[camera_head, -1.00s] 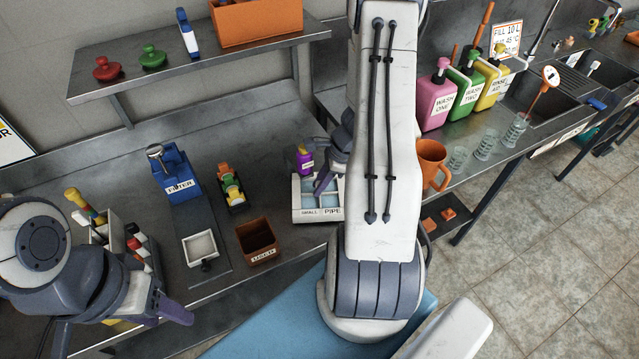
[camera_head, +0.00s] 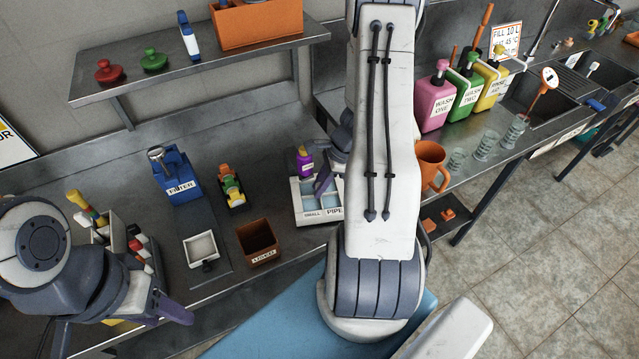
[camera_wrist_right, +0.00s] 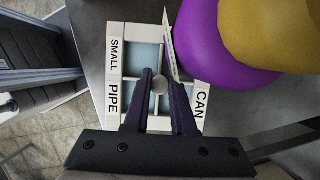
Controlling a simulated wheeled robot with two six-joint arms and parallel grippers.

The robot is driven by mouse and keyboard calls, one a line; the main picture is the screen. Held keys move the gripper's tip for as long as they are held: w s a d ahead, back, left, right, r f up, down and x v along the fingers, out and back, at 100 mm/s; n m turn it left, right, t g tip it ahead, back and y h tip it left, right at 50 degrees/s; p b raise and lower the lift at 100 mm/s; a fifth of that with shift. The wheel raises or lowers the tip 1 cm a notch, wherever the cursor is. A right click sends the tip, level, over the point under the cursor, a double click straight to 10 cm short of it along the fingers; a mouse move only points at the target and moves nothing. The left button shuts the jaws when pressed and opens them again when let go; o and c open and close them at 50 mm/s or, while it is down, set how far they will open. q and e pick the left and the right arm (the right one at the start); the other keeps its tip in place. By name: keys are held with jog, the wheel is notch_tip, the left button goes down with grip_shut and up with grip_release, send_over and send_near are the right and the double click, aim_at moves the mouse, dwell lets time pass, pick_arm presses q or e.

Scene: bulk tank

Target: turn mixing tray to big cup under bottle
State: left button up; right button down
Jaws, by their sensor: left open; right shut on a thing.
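The mixing tray (camera_head: 300,218) is a white square tray with pale blue compartments, on the bench left of my right arm. The big-cup label cannot be made out. A purple bottle (camera_head: 305,163) with a yellow top stands at the tray's back edge. My left gripper (camera_head: 172,308) is open and empty at lower left.
An orange box (camera_head: 258,242), a blue filter stand (camera_head: 178,175) and a toy-like coloured piece (camera_head: 230,187) stand left of the tray. An orange mug (camera_head: 431,166) is right of my arm. A shelf (camera_head: 200,63) hangs behind.

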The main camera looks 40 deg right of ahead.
jog(key=shift+r+n+g+p, duration=0.15)
jog(key=shift+n+g+p, duration=0.35)
jog(key=shift+n, duration=1.2)
jog(key=c, duration=0.7)
grip_release()
jog(key=shift+c, duration=0.2)
jog(key=w+b+v, duration=0.1)
jog(key=v, duration=0.9)
jog(key=shift+s+d, duration=0.3)
jog(key=shift+s, duration=0.05)
jog(key=shift+s, duration=0.1)
